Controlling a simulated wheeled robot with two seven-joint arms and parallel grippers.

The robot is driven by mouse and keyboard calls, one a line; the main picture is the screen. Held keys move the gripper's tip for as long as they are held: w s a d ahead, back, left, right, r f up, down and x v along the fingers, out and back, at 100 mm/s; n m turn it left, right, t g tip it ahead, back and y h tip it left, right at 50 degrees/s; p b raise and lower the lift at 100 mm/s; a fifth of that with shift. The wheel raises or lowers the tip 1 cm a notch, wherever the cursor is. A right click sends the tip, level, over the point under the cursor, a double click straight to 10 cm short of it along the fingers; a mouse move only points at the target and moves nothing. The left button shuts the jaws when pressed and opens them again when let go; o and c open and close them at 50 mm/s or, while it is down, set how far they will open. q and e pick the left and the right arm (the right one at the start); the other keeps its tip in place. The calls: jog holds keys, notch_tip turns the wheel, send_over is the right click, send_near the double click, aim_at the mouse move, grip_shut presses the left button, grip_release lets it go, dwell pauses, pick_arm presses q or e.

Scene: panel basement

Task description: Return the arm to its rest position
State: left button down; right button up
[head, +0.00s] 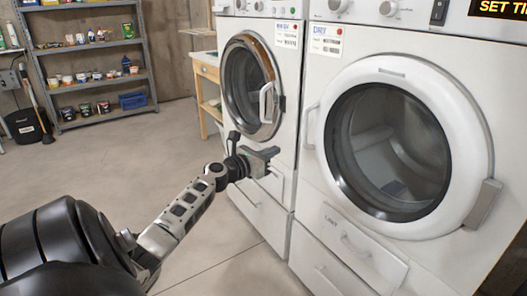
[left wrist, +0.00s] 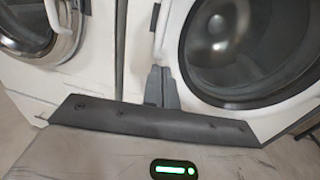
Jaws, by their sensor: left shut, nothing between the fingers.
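My left gripper (head: 268,156) is stretched out in front of the washer, near the middle of the head view. It is shut with nothing between its fingers. In the left wrist view its dark fingertips (left wrist: 161,88) are together, in front of the gap between the two machines. My left arm comes in from the lower left of the head view. My right gripper is not in view.
The washer (head: 290,84) and the dryer (head: 312,150) stand side by side on the right, doors closed. A metal shelf (head: 95,45) with jars and cans and a wooden table (head: 207,70) stand at the back. The concrete floor (head: 110,165) on the left is clear.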

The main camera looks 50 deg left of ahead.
pick_arm(q)
jog(key=shift+s+d, duration=0.1)
jog(key=shift+s, duration=1.15)
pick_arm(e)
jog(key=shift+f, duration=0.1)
pick_arm(q)
jog(key=shift+f, duration=0.1)
jog(key=s+d+f+m+g+h+p, duration=0.1)
jog(key=s+d+f+m+g+h, duration=0.2)
jog(key=d+f+m, duration=0.55)
jog(key=s+d+f+m+g+p, duration=0.15)
jog(key=s+d+f+m, duration=0.4)
jog(key=d+m, duration=0.6)
jog(key=s+d+m+g, duration=0.1)
jog(key=s+d+m, duration=0.5)
jog(key=d+m, duration=0.3)
jog(key=s+d+m+g+h+p, duration=0.1)
jog(key=s+d+m, duration=0.5)
jog(key=d+m, duration=0.3)
jog(key=d, duration=0.3)
jog(key=shift+s+r+m, duration=0.3)
jog(key=shift+r, duration=0.1)
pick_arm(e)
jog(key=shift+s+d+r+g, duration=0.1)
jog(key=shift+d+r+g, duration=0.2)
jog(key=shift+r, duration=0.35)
